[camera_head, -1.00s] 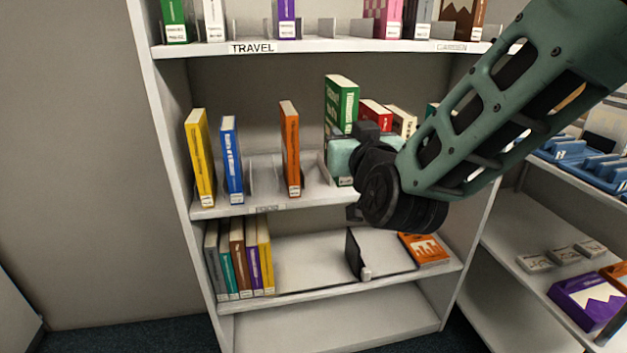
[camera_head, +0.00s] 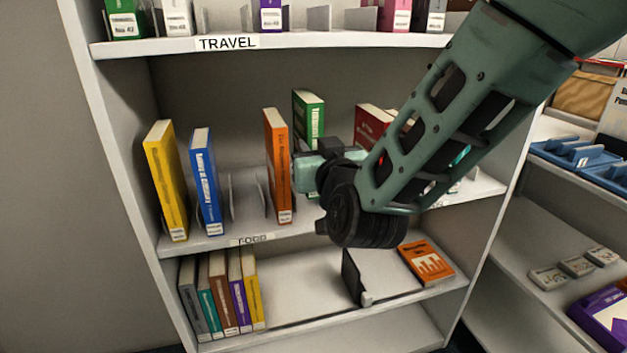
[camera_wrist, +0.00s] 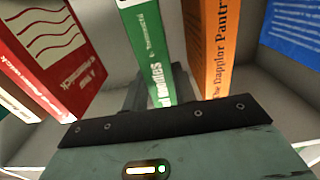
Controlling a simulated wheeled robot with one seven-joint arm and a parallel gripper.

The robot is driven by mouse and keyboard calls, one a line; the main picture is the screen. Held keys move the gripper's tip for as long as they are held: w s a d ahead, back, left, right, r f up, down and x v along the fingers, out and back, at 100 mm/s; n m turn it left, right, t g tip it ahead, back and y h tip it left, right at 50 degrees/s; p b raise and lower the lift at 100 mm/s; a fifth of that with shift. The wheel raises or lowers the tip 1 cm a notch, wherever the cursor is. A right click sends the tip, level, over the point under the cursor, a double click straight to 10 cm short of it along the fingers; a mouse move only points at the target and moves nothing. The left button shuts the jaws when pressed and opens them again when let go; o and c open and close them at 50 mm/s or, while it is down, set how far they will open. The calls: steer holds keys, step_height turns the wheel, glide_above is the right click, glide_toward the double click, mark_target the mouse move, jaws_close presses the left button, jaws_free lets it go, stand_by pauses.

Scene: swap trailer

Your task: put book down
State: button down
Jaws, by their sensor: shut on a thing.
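A green book (camera_head: 308,113) stands upright at the FOOD shelf (camera_head: 255,238), just right of an upright orange book (camera_head: 277,165). My gripper (camera_head: 312,170) is in front of it and hides its lower part. In the wrist view my gripper (camera_wrist: 155,88) is shut on the green book (camera_wrist: 148,45), with the orange book (camera_wrist: 212,45) close beside it. I cannot tell whether the green book's bottom touches the shelf.
Blue (camera_head: 206,180) and yellow (camera_head: 165,180) books stand to the left, with metal dividers (camera_head: 246,195) before the orange book. A red book (camera_head: 372,125) is to the right. The lower shelf holds several books, a black bookend (camera_head: 354,278) and a flat orange book (camera_head: 426,262).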

steer(key=shift+f+b, duration=0.5)
steer(key=shift+f, duration=1.85)
steer(key=c, duration=1.1)
jaws_free()
